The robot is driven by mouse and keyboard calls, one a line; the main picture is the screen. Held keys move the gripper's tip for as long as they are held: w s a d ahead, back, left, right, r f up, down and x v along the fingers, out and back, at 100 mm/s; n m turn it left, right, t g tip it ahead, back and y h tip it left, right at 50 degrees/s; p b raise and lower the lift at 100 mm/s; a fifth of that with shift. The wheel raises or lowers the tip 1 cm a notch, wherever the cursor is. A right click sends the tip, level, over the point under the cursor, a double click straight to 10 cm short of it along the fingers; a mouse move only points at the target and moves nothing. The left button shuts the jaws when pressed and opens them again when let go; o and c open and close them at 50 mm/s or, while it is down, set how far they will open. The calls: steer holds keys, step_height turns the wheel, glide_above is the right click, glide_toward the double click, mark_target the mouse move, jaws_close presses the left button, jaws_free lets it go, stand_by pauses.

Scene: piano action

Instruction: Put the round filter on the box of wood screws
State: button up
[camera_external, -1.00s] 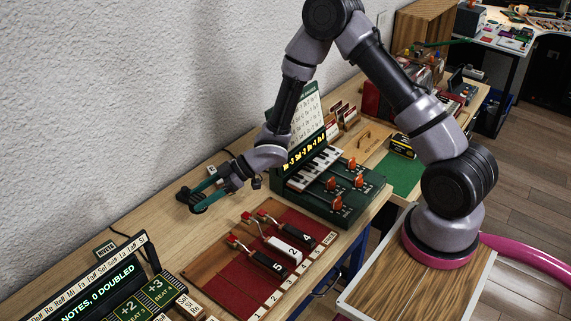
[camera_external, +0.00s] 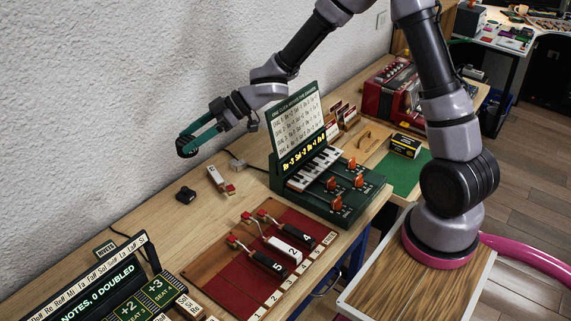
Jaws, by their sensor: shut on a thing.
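My gripper (camera_external: 190,143) is raised above the back left of the workbench, near the wall. Its teal fingers are shut around a small dark thing (camera_external: 187,150), which looks like the round filter. The fingers hide much of it, so its shape is not clear. A small black and yellow box (camera_external: 405,146), which seems to be the box of wood screws, sits on the green mat (camera_external: 408,172), well to the right of my gripper. Its label is too small to read.
A green keyboard unit (camera_external: 330,190) with orange knobs and an upright card stands between gripper and box. A red board (camera_external: 250,262) with numbered keys lies in front. A black piece (camera_external: 185,193) and a white and red piece (camera_external: 219,181) lie below my gripper.

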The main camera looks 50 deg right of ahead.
steer(key=w+d+m+t+h, duration=0.2)
steer(key=d+m+t+h, duration=0.4)
steer(key=d, duration=4)
steer(key=m+h, duration=0.6)
steer(key=m, duration=0.1)
glide_above(409, 142)
steer(key=shift+g+h, duration=0.3)
steer(key=shift+g, duration=0.1)
step_height(409, 142, down, 30)
steer(key=shift+s+a+f, duration=0.1)
steer(key=shift+s+f, duration=0.05)
steer(key=shift+f, duration=0.15)
steer(key=o, duration=1.3)
steer(key=shift+o, duration=0.2)
